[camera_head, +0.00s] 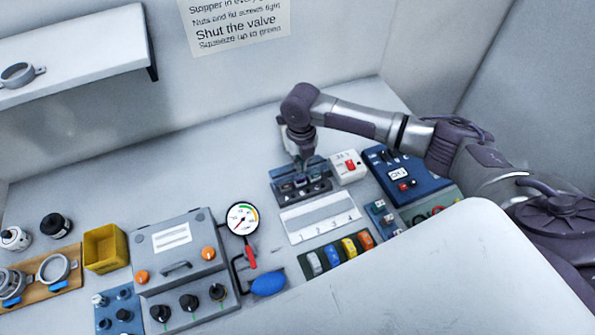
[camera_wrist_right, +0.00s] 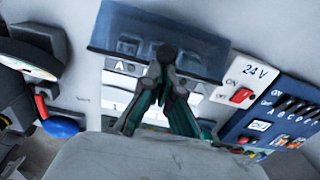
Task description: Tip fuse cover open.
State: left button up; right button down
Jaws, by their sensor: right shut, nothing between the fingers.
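The fuse block (camera_head: 318,189) is a dark unit at the back of the bench, behind a white strip numbered 1 to 4. Its fuse cover (camera_wrist_right: 205,52) is a tinted bluish see-through plate, with pale shapes showing through it in the right wrist view. I cannot tell its exact tilt. My right gripper (camera_head: 303,168) points down at the block from above in the head view. In the right wrist view the gripper (camera_wrist_right: 168,55) has its fingers shut and empty, overlapping the cover's lower edge. I cannot tell whether they touch it. My left gripper is out of view.
A white 24 V switch box (camera_head: 349,167) with a red rocker stands right beside the block. A blue switch panel (camera_head: 425,187) is further right. The numbered white strip (camera_head: 318,218) and coloured fuses (camera_head: 349,248) lie in front. A pressure gauge (camera_head: 242,218) is to the left.

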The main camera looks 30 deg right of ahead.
jog(key=shift+w+r, duration=0.3)
jog(key=shift+w, duration=0.35)
jog(key=shift+w+r, duration=0.2)
jog(key=shift+w, duration=0.5)
jog(key=shift+w+d+b, duration=0.1)
jog(key=shift+w+b, duration=0.15)
jog(key=shift+b, duration=0.1)
jog(key=shift+w+r, duration=0.1)
jog(key=shift+w, duration=0.4)
jog(key=shift+w+b, duration=0.15)
jog(key=shift+b, duration=0.2)
